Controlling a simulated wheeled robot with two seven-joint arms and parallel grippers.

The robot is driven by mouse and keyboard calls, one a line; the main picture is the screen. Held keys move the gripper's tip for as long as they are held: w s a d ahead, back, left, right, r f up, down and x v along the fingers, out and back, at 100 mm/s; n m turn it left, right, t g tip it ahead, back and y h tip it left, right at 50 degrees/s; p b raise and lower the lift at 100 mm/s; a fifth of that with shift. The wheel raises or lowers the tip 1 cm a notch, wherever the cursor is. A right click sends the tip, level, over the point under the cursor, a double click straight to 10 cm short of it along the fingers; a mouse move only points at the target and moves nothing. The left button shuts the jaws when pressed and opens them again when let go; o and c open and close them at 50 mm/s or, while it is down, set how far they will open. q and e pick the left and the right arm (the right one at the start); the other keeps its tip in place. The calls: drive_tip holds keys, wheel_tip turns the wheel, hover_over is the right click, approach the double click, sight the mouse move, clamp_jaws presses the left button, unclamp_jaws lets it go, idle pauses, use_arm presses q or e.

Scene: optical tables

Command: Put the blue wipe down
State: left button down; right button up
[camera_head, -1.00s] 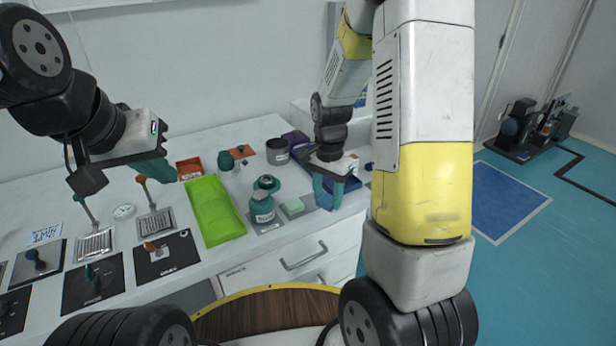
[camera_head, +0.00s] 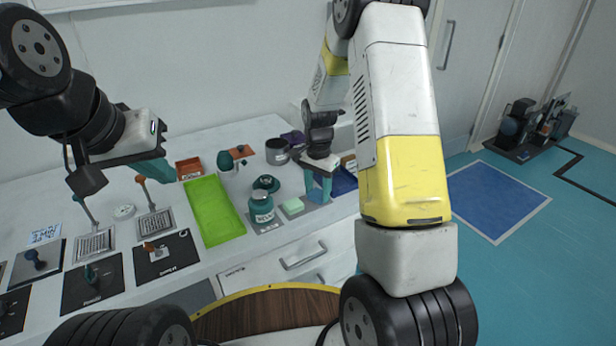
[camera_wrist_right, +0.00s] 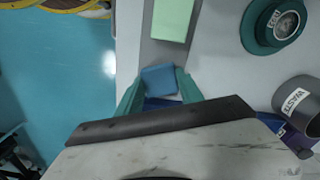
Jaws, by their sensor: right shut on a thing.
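The blue wipe (camera_head: 316,197) is a small blue square between the teal fingers of my right gripper (camera_head: 319,188). In the right wrist view the wipe (camera_wrist_right: 160,79) sits between the fingertips (camera_wrist_right: 158,90), which are shut on it. It is over the right part of a grey mat (camera_head: 270,227), beside a pale green block (camera_head: 293,205). The block also shows above the wipe in the wrist view (camera_wrist_right: 171,20). I cannot tell whether the wipe touches the mat. My left gripper (camera_head: 160,170) is over the left of the table, its jaw opening unclear.
A teal jar (camera_head: 261,208) stands left of the block, a teal lid (camera_head: 266,183) behind it. A grey waste cup (camera_head: 277,151) stands further back. A dark blue thing (camera_head: 343,182) lies right of my right gripper. A bright green tray (camera_head: 215,210) lies left; the table's front edge is close.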

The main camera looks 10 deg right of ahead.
drive_tip(key=shift+f, duration=0.1)
drive_tip(key=o, duration=1.3)
wheel_tip(320, 180, up, 12)
wheel_tip(320, 180, up, 6)
drive_tip(key=n+t, duration=0.1)
drive_tip(key=n, duration=0.1)
hover_over(317, 194)
drive_tip(key=s, duration=0.4)
drive_tip(key=s+r+n+t, duration=0.1)
drive_tip(key=s+r+n, duration=0.1)
drive_tip(key=s, duration=0.4)
drive_tip(key=s+a+r+n+t+y, duration=0.1)
drive_tip(key=s+r+n+t, duration=0.1)
drive_tip(key=s, duration=0.5)
drive_tip(key=s+a+r+n+t+y, duration=0.1)
drive_tip(key=s+r+n+t, duration=0.1)
drive_tip(key=s+r+n, duration=0.2)
drive_tip(key=shift+s+r, duration=0.4)
drive_tip(key=shift+s, duration=0.35)
drive_tip(key=shift+s+r, duration=0.4)
drive_tip(key=shift+s, duration=0.35)
